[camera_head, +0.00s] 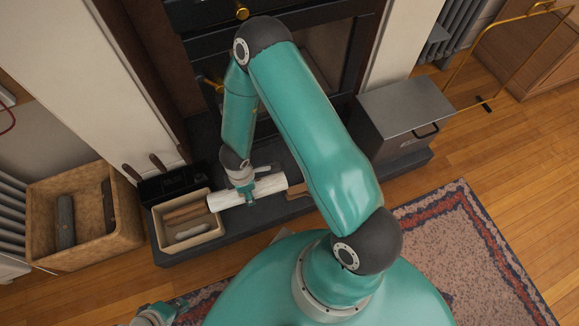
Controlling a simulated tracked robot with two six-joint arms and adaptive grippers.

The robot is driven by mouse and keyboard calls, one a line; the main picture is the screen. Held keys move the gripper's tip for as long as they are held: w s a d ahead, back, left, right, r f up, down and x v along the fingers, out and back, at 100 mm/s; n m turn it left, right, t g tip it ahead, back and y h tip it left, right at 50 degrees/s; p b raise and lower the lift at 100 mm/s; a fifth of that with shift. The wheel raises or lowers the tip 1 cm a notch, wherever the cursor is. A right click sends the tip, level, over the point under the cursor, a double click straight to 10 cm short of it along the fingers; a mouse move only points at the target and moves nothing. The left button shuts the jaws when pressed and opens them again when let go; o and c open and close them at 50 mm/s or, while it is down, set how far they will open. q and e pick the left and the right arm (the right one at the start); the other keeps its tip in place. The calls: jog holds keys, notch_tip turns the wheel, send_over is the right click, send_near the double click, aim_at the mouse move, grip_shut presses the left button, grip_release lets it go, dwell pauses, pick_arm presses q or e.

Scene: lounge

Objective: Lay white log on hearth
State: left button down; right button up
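The white log (274,184) lies crosswise over the dark hearth slab (262,215) in front of the fireplace. Its left end overlaps the rim of a small wooden crate (160,233) in the picture. A teal and grey part of mine shows at the bottom left edge; my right gripper cannot be made out.
The small crate holds several sticks. A wicker basket (112,232) with a dark log is at the left. A grey metal box (402,112) stands at the slab's right end. A patterned rug (470,240) lies right.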

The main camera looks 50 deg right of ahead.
jog(key=shift+s+a+f+n, duration=0.2)
jog(key=shift+s+a+n, duration=0.1)
jog(key=shift+s, duration=0.2)
jog(key=shift+f, duration=0.3)
notch_tip(320, 180, down, 14)
jog(key=b, duration=0.9)
jog(key=shift+f, duration=0.25)
jog(key=shift+f+b, duration=1.2)
jog(key=shift+f, duration=1.35)
jog(key=o, duration=1.5)
